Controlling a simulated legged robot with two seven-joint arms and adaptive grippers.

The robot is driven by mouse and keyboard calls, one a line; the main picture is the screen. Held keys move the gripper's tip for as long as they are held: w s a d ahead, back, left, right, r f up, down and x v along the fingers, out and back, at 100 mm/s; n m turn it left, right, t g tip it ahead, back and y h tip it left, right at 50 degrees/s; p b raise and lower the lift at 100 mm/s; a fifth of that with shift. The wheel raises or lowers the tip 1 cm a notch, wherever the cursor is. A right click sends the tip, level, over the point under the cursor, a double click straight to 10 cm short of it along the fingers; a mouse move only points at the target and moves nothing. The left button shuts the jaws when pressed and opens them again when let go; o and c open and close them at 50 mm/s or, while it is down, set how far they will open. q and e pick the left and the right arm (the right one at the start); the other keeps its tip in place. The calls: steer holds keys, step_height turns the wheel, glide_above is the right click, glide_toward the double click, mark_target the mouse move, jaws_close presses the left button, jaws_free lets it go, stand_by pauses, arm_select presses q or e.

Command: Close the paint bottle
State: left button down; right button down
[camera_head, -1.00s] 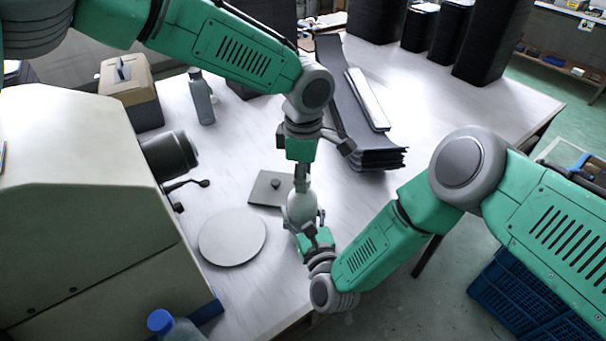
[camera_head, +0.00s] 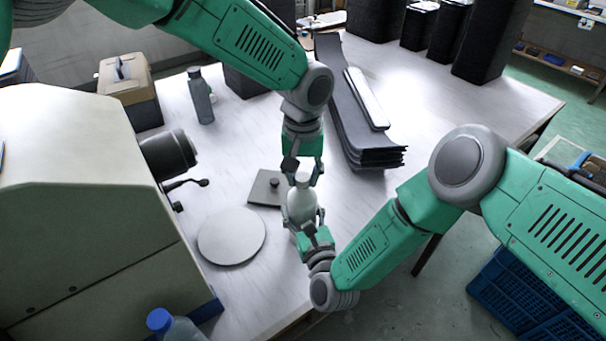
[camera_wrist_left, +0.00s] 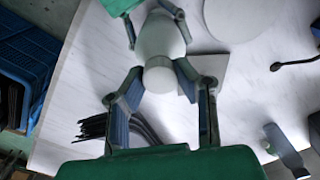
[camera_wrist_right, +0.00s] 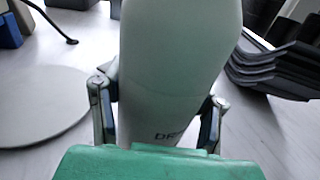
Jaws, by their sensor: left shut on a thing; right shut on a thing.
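The left wrist view shows the cap (camera_wrist_left: 158,76) between the fingertips, with the bottle body (camera_wrist_left: 160,38) beyond. My right gripper (camera_head: 307,222) is shut on the bottle's body from the front. In the right wrist view, the bottle (camera_wrist_right: 175,75) fills the middle, with dark lettering low down. The thread under the cap is hidden.
Stacked dark panels (camera_head: 365,140) lie behind right. A beige machine (camera_head: 85,210) stands left. A grey bottle (camera_head: 201,95) stands farther back.

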arm_select(q)
steer(key=m, duration=0.4)
steer(key=shift+w+m, duration=0.1)
steer(key=shift+m, duration=0.2)
arm_select(e)
steer(key=shift+s, duration=0.1)
arm_select(q)
steer(key=m, duration=0.4)
steer(key=shift+m, duration=0.3)
steer(key=m, duration=1.8)
steer(key=shift+w+m, duration=0.1)
steer(key=shift+m, duration=0.2)
arm_select(e)
steer(key=shift+a, duration=0.1)
arm_select(q)
steer(key=m, duration=0.3)
steer(key=c, duration=1.2)
jaws_free()
steer(key=shift+o, duration=0.2)
